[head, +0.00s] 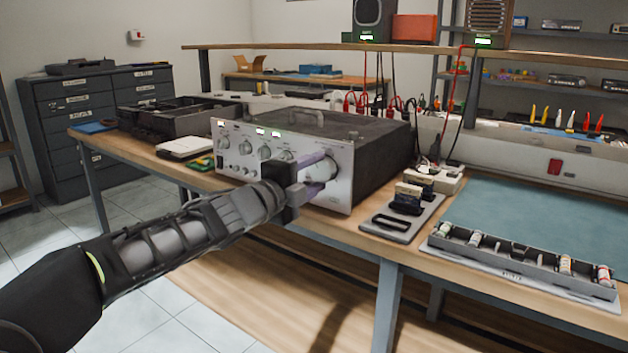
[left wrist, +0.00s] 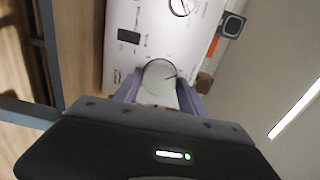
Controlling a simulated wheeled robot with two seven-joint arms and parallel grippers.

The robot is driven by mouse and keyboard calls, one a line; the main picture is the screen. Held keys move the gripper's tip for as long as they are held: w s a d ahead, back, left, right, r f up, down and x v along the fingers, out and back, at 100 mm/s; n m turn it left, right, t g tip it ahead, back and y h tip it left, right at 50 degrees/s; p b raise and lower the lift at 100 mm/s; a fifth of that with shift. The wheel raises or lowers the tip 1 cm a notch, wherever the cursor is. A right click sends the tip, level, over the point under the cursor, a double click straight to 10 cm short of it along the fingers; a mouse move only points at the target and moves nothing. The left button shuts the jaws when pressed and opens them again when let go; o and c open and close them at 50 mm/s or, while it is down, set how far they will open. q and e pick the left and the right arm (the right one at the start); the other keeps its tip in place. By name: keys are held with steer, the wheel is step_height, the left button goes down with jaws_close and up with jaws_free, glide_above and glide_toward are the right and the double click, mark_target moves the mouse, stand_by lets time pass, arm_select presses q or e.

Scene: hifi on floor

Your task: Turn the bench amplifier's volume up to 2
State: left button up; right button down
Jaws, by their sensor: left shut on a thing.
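The bench amplifier (head: 365,135) stands on the wooden bench, its silver front panel (head: 250,140) facing my left arm. The large volume knob (head: 322,172) is at the right end of that panel. My left gripper (head: 313,178) reaches the panel and is shut on this knob, with one purple finger on either side. In the left wrist view the knob (left wrist: 158,76) sits between the purple fingers (left wrist: 160,92), with a dark pointer line on its face. The scale numbers are too small to read. My right gripper is not in view.
A grey tray with small dark blocks (head: 408,200) sits just right of the amplifier. A black bin (head: 165,118) and a pale notepad (head: 186,147) are to the left. Cables hang behind.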

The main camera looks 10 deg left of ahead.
arm_select(q)
steer(key=shift+m, duration=0.8)
steer(key=o, duration=1.4)
steer(key=shift+c, duration=0.2)
steer(key=v, duration=0.7)
steer(key=shift+s+p, duration=0.4)
